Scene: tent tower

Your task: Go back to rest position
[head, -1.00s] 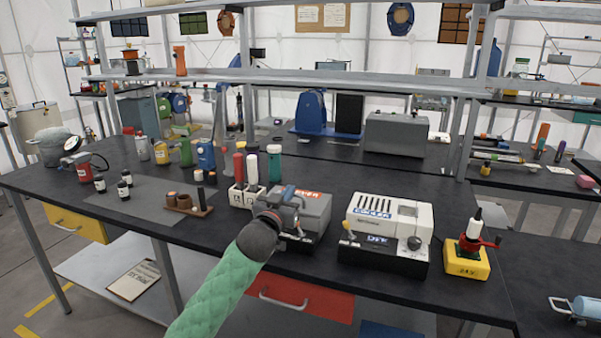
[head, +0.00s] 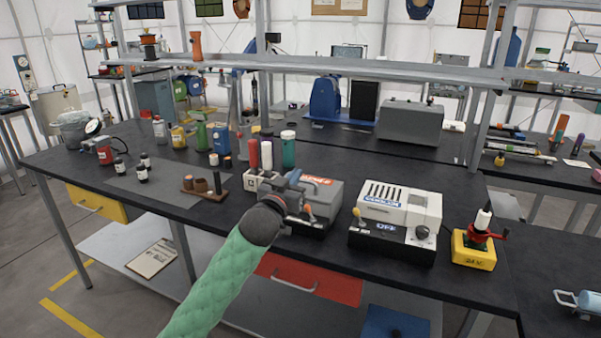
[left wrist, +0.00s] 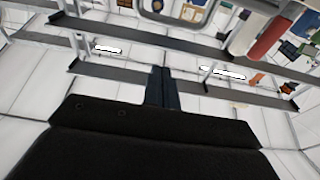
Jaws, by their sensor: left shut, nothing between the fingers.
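My left arm, in a green quilted sleeve, comes up from the bottom of the head view. Its dark wrist ends in my left gripper (head: 291,193), which is in front of the grey machine with an orange label (head: 322,186) and hides part of it. In the left wrist view the fingers (left wrist: 160,88) are together, with nothing seen between them. From the head view I cannot tell whether the gripper touches the machine. My right gripper is in neither view.
A black workbench (head: 330,164) spans the view. A white machine (head: 396,214) and a yellow box with a red lever (head: 473,249) stand right of the gripper. Red and white bottles (head: 266,156) stand behind it. A grey mat (head: 150,190) lies left. Shelves (head: 350,69) cross above.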

